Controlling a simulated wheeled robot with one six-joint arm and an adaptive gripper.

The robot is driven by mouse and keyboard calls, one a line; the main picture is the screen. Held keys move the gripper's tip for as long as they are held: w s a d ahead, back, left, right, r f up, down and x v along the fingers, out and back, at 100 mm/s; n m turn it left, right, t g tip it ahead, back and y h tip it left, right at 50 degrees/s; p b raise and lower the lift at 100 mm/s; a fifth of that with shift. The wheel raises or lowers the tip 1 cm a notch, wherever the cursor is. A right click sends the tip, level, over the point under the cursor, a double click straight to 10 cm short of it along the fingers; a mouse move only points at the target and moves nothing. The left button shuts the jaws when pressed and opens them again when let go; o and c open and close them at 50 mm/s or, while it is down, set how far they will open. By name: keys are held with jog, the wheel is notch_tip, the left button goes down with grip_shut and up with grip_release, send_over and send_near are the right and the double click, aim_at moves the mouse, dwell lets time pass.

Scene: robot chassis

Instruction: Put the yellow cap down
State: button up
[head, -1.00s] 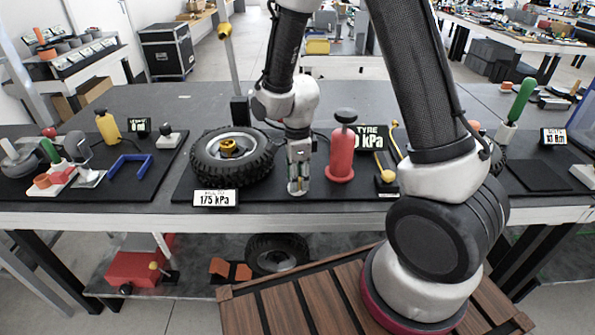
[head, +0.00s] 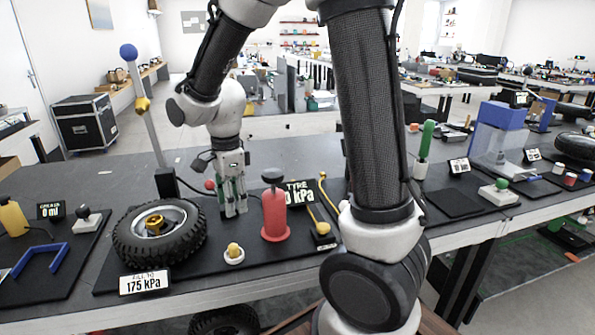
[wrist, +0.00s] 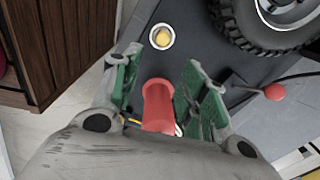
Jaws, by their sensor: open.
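The yellow cap (head: 234,250) sits in a small white round dish (head: 234,260) on the dark mat, between the tyre and the red pump. It also shows in the wrist view (wrist: 162,37), beyond the fingertips. My gripper (head: 234,210) is behind and above the cap in the head view, apart from it. Its green-padded fingers are spread and hold nothing. In the wrist view my gripper (wrist: 160,68) shows the red pump (wrist: 158,98) in the gap between the fingers; in the head view the pump (head: 273,212) stands upright to the right of the gripper.
The tyre (head: 160,234) with a gold hub lies left of the cap. A display (head: 145,283) reading 175 kPa stands in front of it. A post with a blue ball (head: 128,52) rises behind. A small yellow-handled item (head: 322,230) lies right of the pump.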

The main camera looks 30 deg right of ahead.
jog(key=s+d+r+n+t, duration=0.2)
jog(key=s+d+r+n, duration=0.5)
jog(key=s+n, duration=0.2)
jog(key=s+d+r+n+t, duration=0.2)
jog(key=s+d+r+n, duration=0.4)
jog(key=s+n, duration=0.3)
jog(key=shift+s+d+r, duration=0.2)
jog(key=shift+d+r, duration=0.15)
jog(key=shift+r, duration=0.05)
